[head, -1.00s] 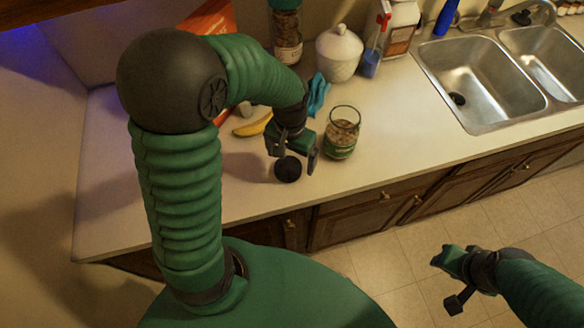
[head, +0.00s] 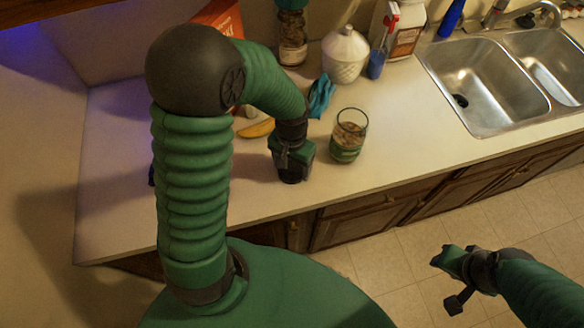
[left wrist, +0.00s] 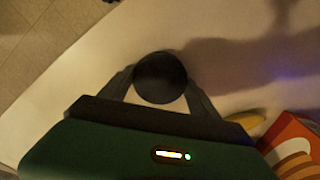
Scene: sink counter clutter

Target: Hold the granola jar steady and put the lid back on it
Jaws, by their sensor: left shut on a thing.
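The granola jar (head: 348,137) is an open glass jar with a green label and granola inside. It stands upright on the counter, right of my left gripper (head: 292,172) and apart from it. The black round lid (left wrist: 161,77) is between the fingers of my left gripper in the left wrist view, and the gripper is shut on it. In the head view the gripper mostly hides the lid, low over the counter near its front edge.
A white ceramic pot (head: 344,55) and a filled jar (head: 292,38) stand at the back. The sink (head: 480,85) is right. Counter right of the granola jar is clear.

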